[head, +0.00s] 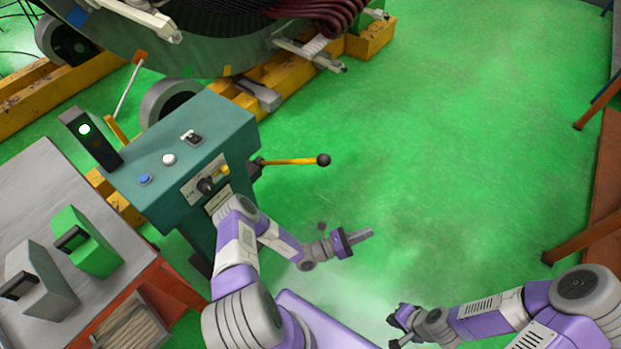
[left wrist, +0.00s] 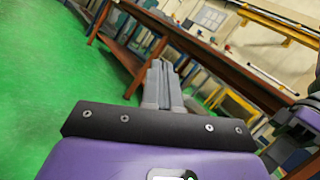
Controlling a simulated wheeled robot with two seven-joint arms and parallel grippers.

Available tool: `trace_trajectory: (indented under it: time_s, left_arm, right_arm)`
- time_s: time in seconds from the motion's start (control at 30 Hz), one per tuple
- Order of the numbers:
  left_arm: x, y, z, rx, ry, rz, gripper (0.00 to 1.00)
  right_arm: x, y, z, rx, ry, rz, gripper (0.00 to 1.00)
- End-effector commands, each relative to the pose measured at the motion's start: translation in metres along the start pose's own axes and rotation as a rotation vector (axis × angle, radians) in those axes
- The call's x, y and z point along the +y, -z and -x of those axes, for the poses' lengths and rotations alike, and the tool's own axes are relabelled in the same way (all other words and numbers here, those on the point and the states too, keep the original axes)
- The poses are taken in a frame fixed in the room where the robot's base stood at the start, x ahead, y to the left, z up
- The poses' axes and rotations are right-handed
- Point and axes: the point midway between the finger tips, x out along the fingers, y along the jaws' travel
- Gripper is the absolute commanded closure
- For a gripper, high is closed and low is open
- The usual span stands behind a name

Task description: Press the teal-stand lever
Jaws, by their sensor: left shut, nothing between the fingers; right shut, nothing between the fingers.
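The teal stand (head: 180,150) is at the left of the head view, with buttons and a switch on its top and a dial on its front panel. Its lever (head: 290,161) is a yellow rod with a black ball knob, sticking out to the right from the stand's side. My left gripper (head: 367,234) is shut and empty, right of the stand, below and right of the knob, and apart from it. Its fingers also show in the left wrist view (left wrist: 161,85), pointing away from the stand. My right gripper (head: 395,328) is shut and empty, low in the head view, far from the lever.
A large round stator (head: 235,60) rests on yellow beams (head: 375,38) behind the stand. A grey-topped bench (head: 105,240) with a green box (head: 85,240) and a grey box (head: 40,280) is at the left. The green floor right of the lever is clear.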

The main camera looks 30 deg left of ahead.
Motion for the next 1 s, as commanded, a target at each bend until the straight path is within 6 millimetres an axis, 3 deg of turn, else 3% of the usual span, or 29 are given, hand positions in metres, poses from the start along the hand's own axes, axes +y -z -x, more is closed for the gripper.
trace_trajectory:
  time_s: [0.03,0.1,0.2,0.3,0.4,0.5,0.83,1.0]
  left_arm:
    - [0.041,-0.008,0.019,-0.140,-0.151,0.015,1.00]
    - [0.085,-0.026,0.049,-0.314,-0.327,0.013,1.00]
    - [0.126,-0.042,0.094,-0.504,-0.521,-0.015,1.00]
    - [0.146,-0.051,0.128,-0.620,-0.642,-0.046,1.00]
    - [0.153,-0.055,0.145,-0.675,-0.697,-0.064,1.00]
    - [0.154,-0.057,0.149,-0.686,-0.709,-0.068,1.00]
    - [0.157,-0.059,0.145,-0.682,-0.704,-0.068,1.00]
    - [0.170,-0.073,0.131,-0.682,-0.700,-0.068,1.00]
  right_arm:
    - [0.003,0.000,-0.008,0.000,0.000,0.000,1.00]
    - [0.005,0.001,-0.012,0.000,0.000,0.000,1.00]
    - [0.006,0.001,-0.017,0.000,0.000,0.000,1.00]
    - [0.007,0.001,-0.019,0.000,0.000,0.000,1.00]
    - [0.007,0.001,-0.020,0.000,0.000,0.000,1.00]
    - [0.007,0.001,-0.019,0.000,0.000,0.000,1.00]
    - [0.007,0.001,-0.020,0.000,0.000,0.000,1.00]
    - [0.009,0.001,-0.023,0.000,0.000,0.000,1.00]
